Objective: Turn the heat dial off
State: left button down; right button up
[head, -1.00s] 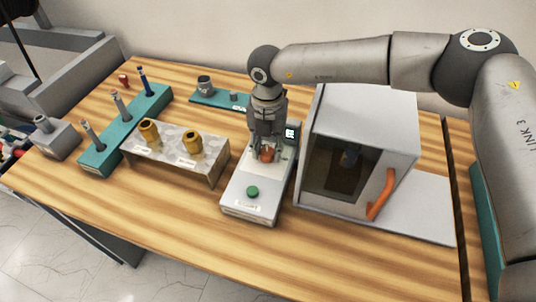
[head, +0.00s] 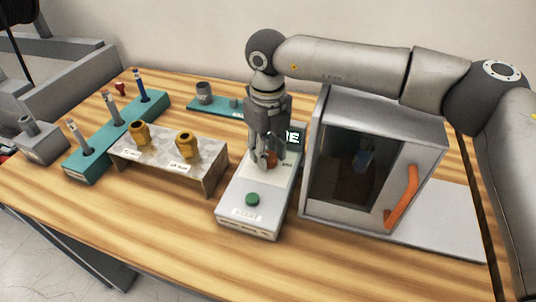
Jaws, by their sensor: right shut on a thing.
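The heat dial (head: 270,158) is a small orange-brown knob on the upper part of a white control box, the heater unit (head: 245,215), in the middle of the table. My right gripper (head: 268,160) points down over the box and is shut on the dial; its fingers partly hide the dial, so its pointer and setting cannot be read. A green button (head: 253,199) sits on the front of the box above a label. A small dark display (head: 293,137) with light letters is behind the gripper, partly covered. My left gripper is not in view.
A grey cabinet (head: 428,150) with a dark window and an orange handle (head: 402,198) stands close on the right. A stone-like stand (head: 195,178) with two brass fittings is on the left, beside a teal rack (head: 86,170). The front table strip is clear.

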aim_at(268, 154)
jog(key=shift+n+b, duration=0.3)
jog(key=shift+n, duration=0.3)
jog(key=o, duration=1)
notch_tip(268, 154, up, 12)
dwell(0.4)
